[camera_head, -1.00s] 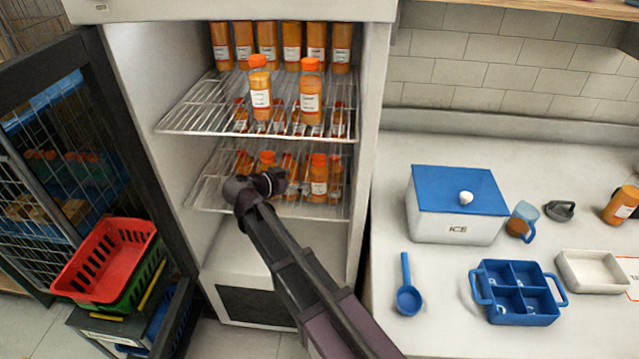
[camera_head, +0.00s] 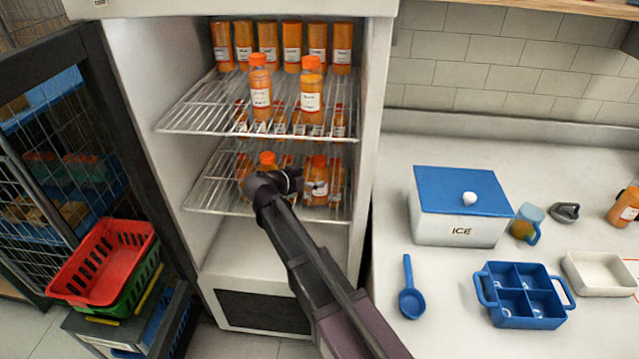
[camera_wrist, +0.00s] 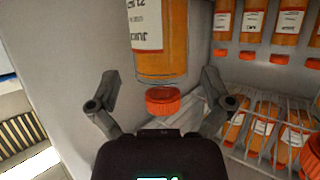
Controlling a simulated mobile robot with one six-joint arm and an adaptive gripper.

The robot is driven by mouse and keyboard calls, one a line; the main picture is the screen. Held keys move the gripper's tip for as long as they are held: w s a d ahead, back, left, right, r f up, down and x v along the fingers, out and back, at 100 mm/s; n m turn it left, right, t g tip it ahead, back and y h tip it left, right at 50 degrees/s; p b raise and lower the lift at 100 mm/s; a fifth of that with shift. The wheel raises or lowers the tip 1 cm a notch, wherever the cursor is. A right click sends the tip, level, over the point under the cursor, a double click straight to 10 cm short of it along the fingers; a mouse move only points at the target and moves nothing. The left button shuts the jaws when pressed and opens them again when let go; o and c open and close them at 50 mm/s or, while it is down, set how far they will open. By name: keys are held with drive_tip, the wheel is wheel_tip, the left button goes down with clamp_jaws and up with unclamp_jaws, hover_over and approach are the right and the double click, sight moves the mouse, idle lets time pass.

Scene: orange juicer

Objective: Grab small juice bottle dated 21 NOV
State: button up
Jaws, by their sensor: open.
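My gripper (camera_head: 297,180) is at the lower fridge shelf, just left of an orange bottle (camera_head: 319,170) with an orange cap. A second orange-capped bottle (camera_head: 267,160) shows behind my wrist. In the wrist view my gripper (camera_wrist: 160,78) is open, with one finger on each side of a juice bottle (camera_wrist: 162,65) that appears cap-down. Its orange cap (camera_wrist: 163,101) lies between the fingers, near the palm. Gaps show on both sides. Part of its white label shows, but I cannot read the date. I cannot tell which lower-shelf bottle this is.
Two bottles stand at the front of the upper shelf (camera_head: 180,120), with several behind. Several more stand on the lower shelf (camera_head: 205,196). The fridge's side walls are close. Right of it, the counter (camera_head: 440,270) holds an ice box (camera_head: 445,225) and a blue tray (camera_head: 500,318).

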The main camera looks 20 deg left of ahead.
sight(313, 178)
drive_tip(key=shift+b+x, duration=0.6)
drive_tip(key=shift+x, duration=1.3)
drive_tip(key=shift+a+f, duration=0.1)
drive_tip(key=c, duration=1.2)
